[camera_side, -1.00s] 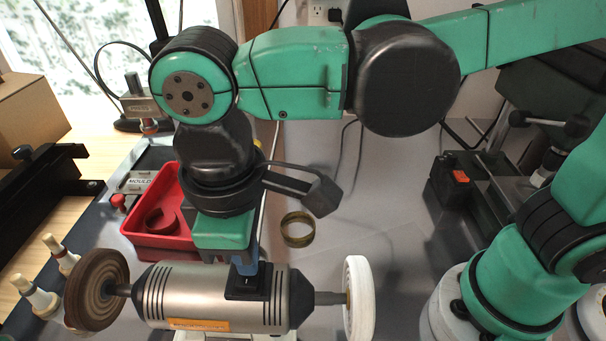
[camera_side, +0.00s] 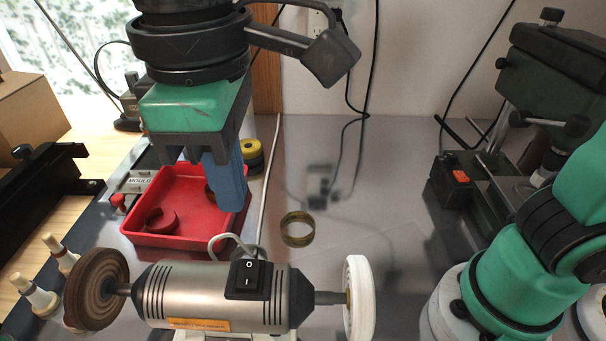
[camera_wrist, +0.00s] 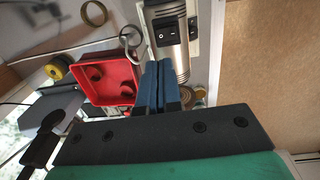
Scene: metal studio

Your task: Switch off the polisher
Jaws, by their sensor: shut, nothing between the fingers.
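The polisher (camera_side: 205,295) is a silver motor with a brown wheel (camera_side: 97,289) on its left shaft and a white wheel (camera_side: 357,298) on its right. A black rocker switch (camera_side: 249,279) marked O and I sits on top of the motor. It also shows in the wrist view (camera_wrist: 168,30). I cannot tell for certain which side is pressed in. The shut fingers (camera_wrist: 157,66) also show in the wrist view, below the switch in the picture.
A red tray (camera_side: 133,236) with curved pieces stands behind the polisher. A brass ring (camera_side: 297,229) lies on the grey bench, near a yellow roll (camera_side: 251,155). White-tipped tools (camera_side: 38,297) stand at left. A dark machine (camera_side: 462,178) is at right.

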